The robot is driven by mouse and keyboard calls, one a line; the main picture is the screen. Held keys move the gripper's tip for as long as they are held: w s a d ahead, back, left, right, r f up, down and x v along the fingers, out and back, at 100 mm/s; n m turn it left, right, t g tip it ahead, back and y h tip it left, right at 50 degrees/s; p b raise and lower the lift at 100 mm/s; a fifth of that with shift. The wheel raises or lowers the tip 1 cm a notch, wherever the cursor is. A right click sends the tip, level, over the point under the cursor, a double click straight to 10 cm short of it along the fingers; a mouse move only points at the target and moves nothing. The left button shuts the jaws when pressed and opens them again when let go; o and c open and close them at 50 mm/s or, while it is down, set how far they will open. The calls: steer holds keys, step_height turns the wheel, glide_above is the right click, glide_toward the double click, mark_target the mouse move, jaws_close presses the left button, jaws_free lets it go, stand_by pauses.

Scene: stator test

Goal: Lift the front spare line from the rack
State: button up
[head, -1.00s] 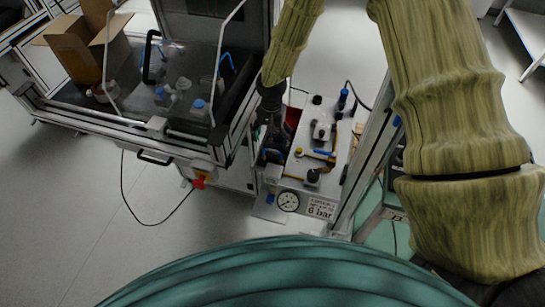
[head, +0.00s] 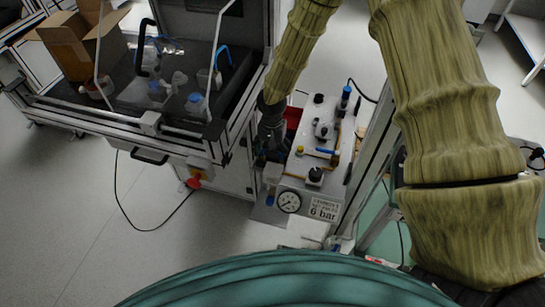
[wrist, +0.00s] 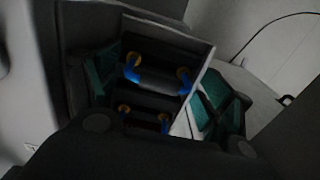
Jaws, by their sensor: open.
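In the wrist view two spare lines sit in a dark rack (wrist: 199,72) with a pale edge plate. The upper line (wrist: 156,79) is a dark piece with blue fittings and brass-coloured rings at both ends. The lower line (wrist: 143,117) looks alike but is darker and partly hidden. I cannot tell for certain which is the front one. My gripper (wrist: 158,92) is open, with a teal finger on each side of the rack, and holds nothing. In the head view my gripper (head: 270,142) points down at the left side of a grey panel; the lines are hidden there.
The grey panel (head: 310,187) carries knobs, fittings, a pressure gauge (head: 289,201) and a "6 bar" label. A framed bench (head: 140,121) with bottles and a cardboard box (head: 75,45) stands close on the left. A metal post (head: 370,150) rises on the right.

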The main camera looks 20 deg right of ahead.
steer(key=c, duration=1.5)
steer(key=shift+c, duration=0.2)
